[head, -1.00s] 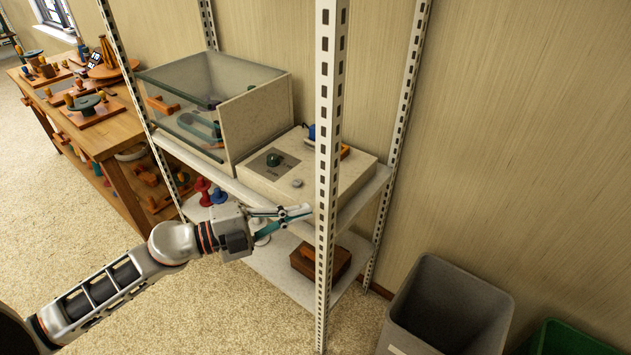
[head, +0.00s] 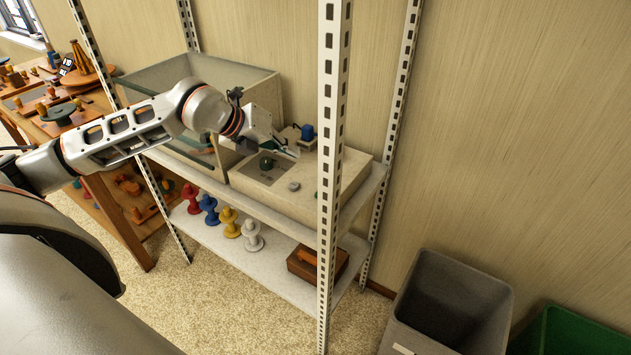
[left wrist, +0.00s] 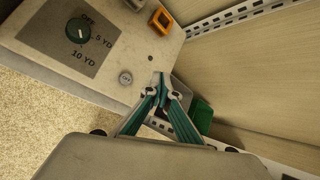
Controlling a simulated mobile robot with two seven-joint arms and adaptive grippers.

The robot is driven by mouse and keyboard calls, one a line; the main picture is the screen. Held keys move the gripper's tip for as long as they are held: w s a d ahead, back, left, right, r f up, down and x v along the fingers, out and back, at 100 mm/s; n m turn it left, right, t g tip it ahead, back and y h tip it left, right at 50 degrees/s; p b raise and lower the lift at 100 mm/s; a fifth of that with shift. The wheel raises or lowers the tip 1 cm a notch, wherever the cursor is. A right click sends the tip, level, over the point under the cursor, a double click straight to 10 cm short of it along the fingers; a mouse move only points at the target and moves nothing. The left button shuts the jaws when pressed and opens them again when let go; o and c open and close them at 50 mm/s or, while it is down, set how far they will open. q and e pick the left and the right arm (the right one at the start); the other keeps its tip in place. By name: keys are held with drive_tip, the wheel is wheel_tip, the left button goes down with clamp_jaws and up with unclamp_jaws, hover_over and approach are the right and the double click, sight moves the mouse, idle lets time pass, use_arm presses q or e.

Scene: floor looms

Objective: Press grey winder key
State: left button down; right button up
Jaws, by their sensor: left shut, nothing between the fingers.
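The grey winder key (head: 294,186) is a small round button on top of the cream winder box (head: 325,196), on the upper shelf. In the left wrist view the key (left wrist: 125,78) shows unobstructed, with a faint label on it. A dark green dial knob (left wrist: 78,30) sits on a grey panel marked OFF, 5 YD and 10 YD. My left gripper (head: 292,153) is shut and empty above the box. In the left wrist view its fingertips (left wrist: 159,82) appear just right of the key; their height above the box is unclear. My right gripper is out of view.
A glass-sided case (head: 240,78) stands left of the box. A perforated rack post (head: 330,150) rises in front. Coloured spools and a wooden block (head: 305,266) are on the lower shelf. A grey bin (head: 450,295) and a green bin (head: 565,335) stand right.

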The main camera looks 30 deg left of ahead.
use_arm(q)
drive_tip(key=shift+w+a+r, duration=0.35)
drive_tip(key=shift+w+a, duration=0.05)
drive_tip(key=shift+a, duration=0.05)
drive_tip(key=b, duration=0.4)
hover_over(291, 185)
wheel_tip(291, 185, down, 8)
drive_tip(key=shift+s+r, duration=0.1)
drive_tip(key=shift+r, duration=0.05)
drive_tip(key=shift+f+b, duration=0.3)
drive_tip(key=shift+f, duration=0.25)
drive_tip(key=shift+f, duration=0.1)
idle(0.8)
drive_tip(key=shift+f+b, duration=0.35)
drive_tip(key=shift+b, duration=0.15)
